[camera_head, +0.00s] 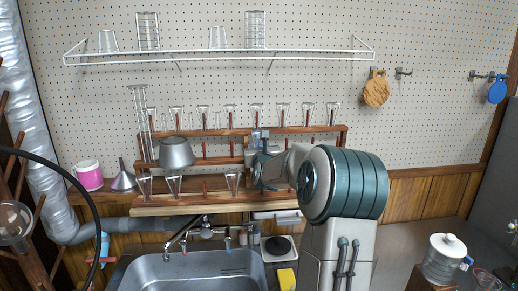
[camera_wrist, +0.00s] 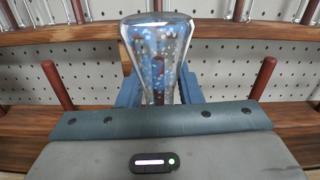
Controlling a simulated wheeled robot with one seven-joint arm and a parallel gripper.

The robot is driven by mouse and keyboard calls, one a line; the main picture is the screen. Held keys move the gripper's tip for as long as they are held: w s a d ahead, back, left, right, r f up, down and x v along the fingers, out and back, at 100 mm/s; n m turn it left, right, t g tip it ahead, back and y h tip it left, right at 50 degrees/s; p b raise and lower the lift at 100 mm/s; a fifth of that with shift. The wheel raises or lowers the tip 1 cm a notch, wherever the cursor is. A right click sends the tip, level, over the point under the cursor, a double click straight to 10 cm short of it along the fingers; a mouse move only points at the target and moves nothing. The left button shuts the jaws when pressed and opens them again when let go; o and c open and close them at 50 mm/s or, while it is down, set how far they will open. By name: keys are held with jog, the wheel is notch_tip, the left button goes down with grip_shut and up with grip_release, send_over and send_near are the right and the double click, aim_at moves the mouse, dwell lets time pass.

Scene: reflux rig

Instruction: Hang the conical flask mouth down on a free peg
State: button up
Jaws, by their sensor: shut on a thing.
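The conical flask (camera_wrist: 158,42) is clear glass, held with its wide base up and its neck down between my blue fingers. My gripper (camera_wrist: 160,92) is shut on it. In the head view my gripper (camera_head: 262,150) is at the wooden peg rack (camera_head: 160,208), partly hidden by my arm. A red-brown peg shows through the flask's glass; I cannot tell whether it is inside or behind. Bare pegs stand to the left (camera_wrist: 57,85) and right (camera_wrist: 263,78) of the flask. The flask's mouth is hidden by my fingers.
Several glass vessels hang along the upper rack row, including one flask (camera_head: 229,112). A grey metal vessel (camera_head: 176,152) sits at the rack's left. A sink (camera_head: 200,270) lies below; a wire shelf (camera_head: 200,56) is above.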

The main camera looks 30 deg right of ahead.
jog(key=o, duration=1.1)
jog(key=p+v, duration=0.1)
jog(key=v, duration=1.2)
jog(key=shift+s+a, duration=0.25)
jog(key=shift+s, duration=0.1)
